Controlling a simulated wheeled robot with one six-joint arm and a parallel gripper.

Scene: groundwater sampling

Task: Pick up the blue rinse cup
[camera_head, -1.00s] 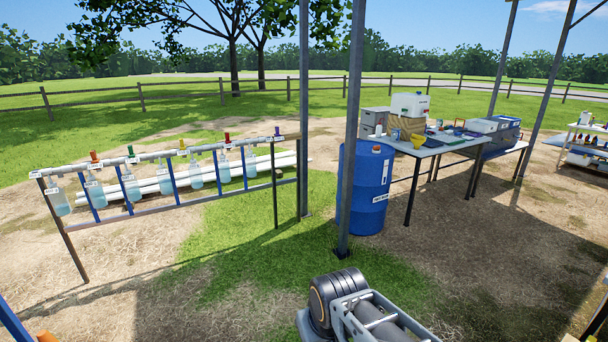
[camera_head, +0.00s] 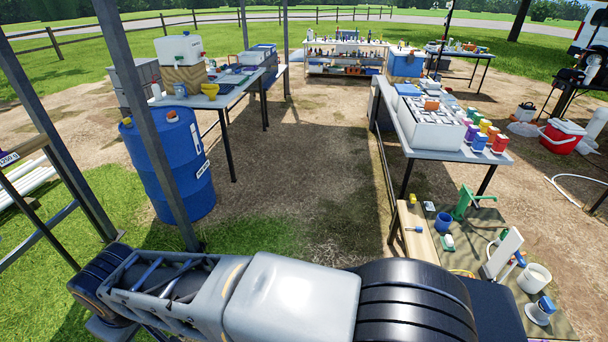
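My arm's links cross the bottom of the view, in front of the bench. My gripper is not in view.
A grey table (camera_head: 457,153) with a white box is behind. A blue drum (camera_head: 172,170) and a metal post (camera_head: 150,120) stand left. Bare ground lies between.

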